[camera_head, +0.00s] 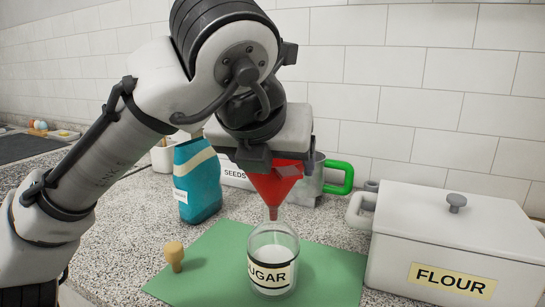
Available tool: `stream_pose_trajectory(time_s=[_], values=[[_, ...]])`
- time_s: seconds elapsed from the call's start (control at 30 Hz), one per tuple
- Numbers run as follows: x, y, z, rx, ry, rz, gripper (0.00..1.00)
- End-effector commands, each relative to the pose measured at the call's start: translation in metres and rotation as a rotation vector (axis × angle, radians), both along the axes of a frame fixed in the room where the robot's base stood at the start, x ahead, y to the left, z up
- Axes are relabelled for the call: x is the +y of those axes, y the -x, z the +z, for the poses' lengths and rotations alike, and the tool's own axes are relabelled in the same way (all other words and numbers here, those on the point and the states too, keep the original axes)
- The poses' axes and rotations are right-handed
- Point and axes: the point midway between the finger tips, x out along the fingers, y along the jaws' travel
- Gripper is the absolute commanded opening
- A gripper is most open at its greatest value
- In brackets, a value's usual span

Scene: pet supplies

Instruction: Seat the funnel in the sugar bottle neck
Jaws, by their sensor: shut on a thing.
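The red funnel (272,188) is held upright under my gripper (270,162), which is shut on its upper part. The funnel's spout points down over the sugar bottle (272,262). The bottle is clear glass with a "SUGAR" label and white contents, and stands upright on the green mat (205,270). The spout's lower end is at the height of the bottle's neck. I cannot tell whether the tip is inside the neck or just above or in front of it. The gripper hides the funnel's rim.
A cork stopper (174,256) stands on the mat at left. A teal bag (197,182) stands behind it. A white "FLOUR" container (450,245) is close on the right. A "SEEDS" box (235,174) and a metal jug with a green handle (338,177) are behind the funnel.

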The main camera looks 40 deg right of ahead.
Motion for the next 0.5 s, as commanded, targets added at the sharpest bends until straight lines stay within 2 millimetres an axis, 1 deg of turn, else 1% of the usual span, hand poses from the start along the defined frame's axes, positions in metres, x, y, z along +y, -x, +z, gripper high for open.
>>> stream_pose_trajectory(time_s=[0.13, 0.17, 0.3, 0.5], values=[[0.0000, 0.0000, 0.0000, 0.001, -0.001, 0.000, 0.56], [0.0000, 0.0000, 0.0000, 0.001, -0.001, 0.000, 0.81], [0.0000, 0.0000, 0.0000, 0.001, -0.001, 0.000, 0.99], [0.0001, 0.0000, 0.0001, 0.001, -0.001, 0.000, 1.00]])
